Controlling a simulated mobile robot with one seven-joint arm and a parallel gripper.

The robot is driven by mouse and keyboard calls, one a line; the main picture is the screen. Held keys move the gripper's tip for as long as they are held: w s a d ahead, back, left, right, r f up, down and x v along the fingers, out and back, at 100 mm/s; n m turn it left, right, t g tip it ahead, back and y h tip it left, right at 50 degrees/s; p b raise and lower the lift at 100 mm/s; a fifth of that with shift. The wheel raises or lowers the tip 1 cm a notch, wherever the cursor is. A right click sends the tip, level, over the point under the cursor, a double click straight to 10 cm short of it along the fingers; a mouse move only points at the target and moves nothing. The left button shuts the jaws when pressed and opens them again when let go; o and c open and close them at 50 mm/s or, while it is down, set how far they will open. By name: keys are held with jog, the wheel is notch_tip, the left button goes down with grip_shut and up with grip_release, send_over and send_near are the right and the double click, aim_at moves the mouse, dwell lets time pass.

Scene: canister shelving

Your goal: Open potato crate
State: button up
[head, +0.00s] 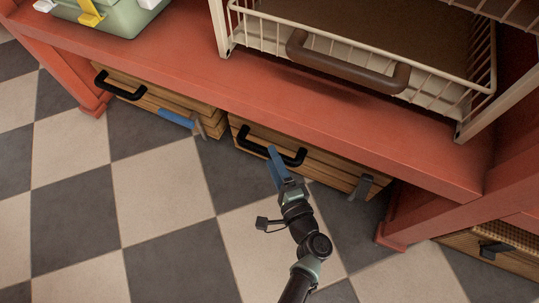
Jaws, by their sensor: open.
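Wooden slatted crates with black handles sit under the red shelf. Nothing readable shows which one is the potato crate. The middle crate (325,169) is pushed in beneath the shelf, with its black handle (247,140) on its front. My gripper (274,154) is open, and its blue fingers reach up to this handle from the floor side. The fingers overlap the handle in the picture; I cannot tell whether they touch it or straddle it. A second crate (151,107) sits to the left, with its own black handle (122,89).
A white wire basket (376,72) with a brown handle stands on the red shelf (190,65) above. A green box (118,19) is at upper left. Another crate (516,262) is at lower right. The checkered floor in front is clear.

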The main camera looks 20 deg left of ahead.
jog(key=shift+b+x, duration=0.35)
jog(key=shift+x, duration=1.1)
jog(key=shift+c, duration=0.2)
grip_shut()
jog(key=shift+s, duration=0.1)
